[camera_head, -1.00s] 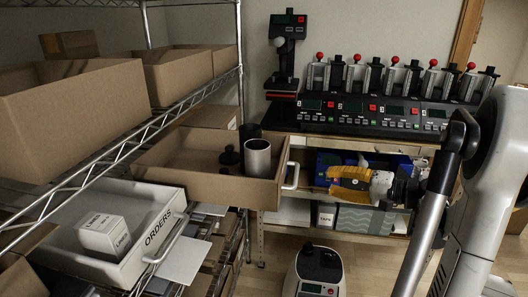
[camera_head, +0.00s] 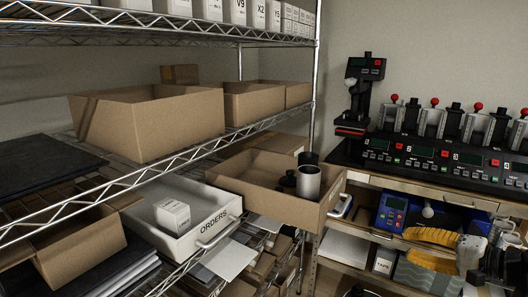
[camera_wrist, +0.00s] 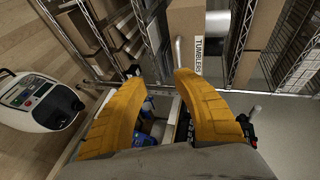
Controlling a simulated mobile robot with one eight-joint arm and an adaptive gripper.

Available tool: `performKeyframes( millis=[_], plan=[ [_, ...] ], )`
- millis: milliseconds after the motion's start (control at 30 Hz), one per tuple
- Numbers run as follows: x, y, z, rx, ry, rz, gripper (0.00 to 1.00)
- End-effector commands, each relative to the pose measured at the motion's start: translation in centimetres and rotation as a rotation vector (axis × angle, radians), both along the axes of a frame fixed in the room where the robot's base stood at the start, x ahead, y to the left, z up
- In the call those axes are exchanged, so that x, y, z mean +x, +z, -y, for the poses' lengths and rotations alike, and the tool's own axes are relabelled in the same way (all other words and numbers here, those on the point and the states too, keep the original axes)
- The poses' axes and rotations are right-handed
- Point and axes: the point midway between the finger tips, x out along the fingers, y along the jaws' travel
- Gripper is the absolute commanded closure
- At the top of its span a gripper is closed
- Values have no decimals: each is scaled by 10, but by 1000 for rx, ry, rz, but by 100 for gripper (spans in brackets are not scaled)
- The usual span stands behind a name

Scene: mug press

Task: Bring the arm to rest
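My gripper (camera_wrist: 158,79) shows in the wrist view with two curved yellow fingers spread apart. Nothing is held between them. In the head view my gripper (camera_head: 415,246) is at the lower right, in front of the shelf under the press bench, with the fingers pointing left. Much of my arm is outside the head view.
A cardboard box (camera_head: 240,188) with a metal tumbler (camera_head: 308,184) juts from the rack; its label shows in the wrist view (camera_wrist: 198,46). Left of it is the white ORDERS tray (camera_head: 190,243). Presses (camera_head: 440,160) line the bench. A white floor machine (camera_wrist: 38,100) stands left in the wrist view.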

Motion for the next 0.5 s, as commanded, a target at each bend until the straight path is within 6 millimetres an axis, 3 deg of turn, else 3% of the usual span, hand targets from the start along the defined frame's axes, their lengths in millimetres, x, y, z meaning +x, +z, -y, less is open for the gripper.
performKeyframes(
  millis=[267,367,500],
  plan=[
    [-5,-7,-79,-176,76,-143,65],
    [-16,-12,-114,-282,115,-198,65],
    [-50,-21,-168,-507,192,-264,65]
  ],
)
